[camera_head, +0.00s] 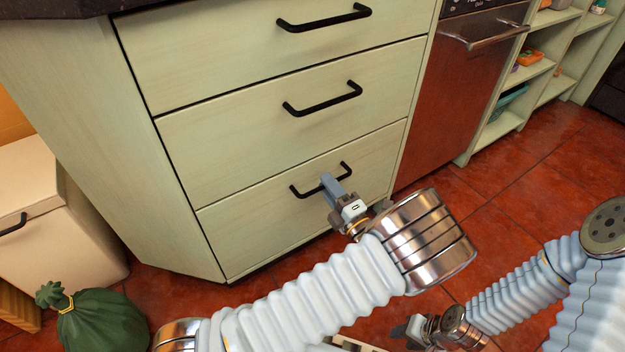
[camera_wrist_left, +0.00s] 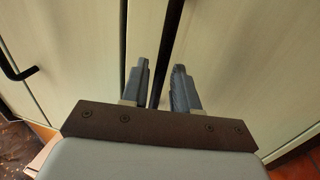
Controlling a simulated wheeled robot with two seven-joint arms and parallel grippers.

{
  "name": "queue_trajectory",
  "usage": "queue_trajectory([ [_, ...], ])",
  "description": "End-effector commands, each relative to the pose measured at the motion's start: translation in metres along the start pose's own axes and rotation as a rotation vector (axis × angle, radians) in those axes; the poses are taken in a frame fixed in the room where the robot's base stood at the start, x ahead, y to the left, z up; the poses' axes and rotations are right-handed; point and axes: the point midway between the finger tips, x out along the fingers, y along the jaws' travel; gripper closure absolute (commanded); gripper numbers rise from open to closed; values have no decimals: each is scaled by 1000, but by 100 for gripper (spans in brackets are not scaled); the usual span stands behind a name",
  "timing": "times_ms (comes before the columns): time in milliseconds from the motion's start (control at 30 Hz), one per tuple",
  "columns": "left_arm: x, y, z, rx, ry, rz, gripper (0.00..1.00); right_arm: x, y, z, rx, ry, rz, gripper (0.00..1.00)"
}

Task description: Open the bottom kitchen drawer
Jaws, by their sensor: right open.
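The bottom drawer (camera_head: 250,215) of the pale green cabinet is closed, its front flush with the drawers above. Its black bar handle (camera_head: 298,191) is partly hidden by my left gripper (camera_head: 331,183), which is at the handle's middle. In the left wrist view, the dark handle bar (camera_wrist_left: 172,38) runs between the two grey fingers of my left gripper (camera_wrist_left: 160,85). The fingers are apart, with a small gap beside the bar, so the gripper looks open around it. My right gripper (camera_head: 402,331) is low over the floor at the bottom, open, away from the cabinet.
The middle drawer (camera_head: 220,135) and top drawer (camera_head: 210,50) are closed. A reddish-looking dishwasher (camera_head: 450,95) stands right of the drawers, then open shelves (camera_head: 500,128). A green bag (camera_head: 103,322) and a white bin (camera_head: 75,235) are at left. Red tiled floor lies in front.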

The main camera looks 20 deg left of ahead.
Motion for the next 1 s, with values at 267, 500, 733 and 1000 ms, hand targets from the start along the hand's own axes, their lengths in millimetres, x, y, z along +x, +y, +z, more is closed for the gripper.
queue_trajectory([
  [267,2,2,3,0,-4,0,71,2,1,0,1,1,1,57],
  [500,2,2,3,0,-3,0,88,2,1,0,1,1,1,57],
  [733,2,1,2,0,-3,-1,100,2,1,0,1,1,1,57],
  [1000,0,2,2,0,-3,-2,100,0,0,0,1,1,0,57],
])
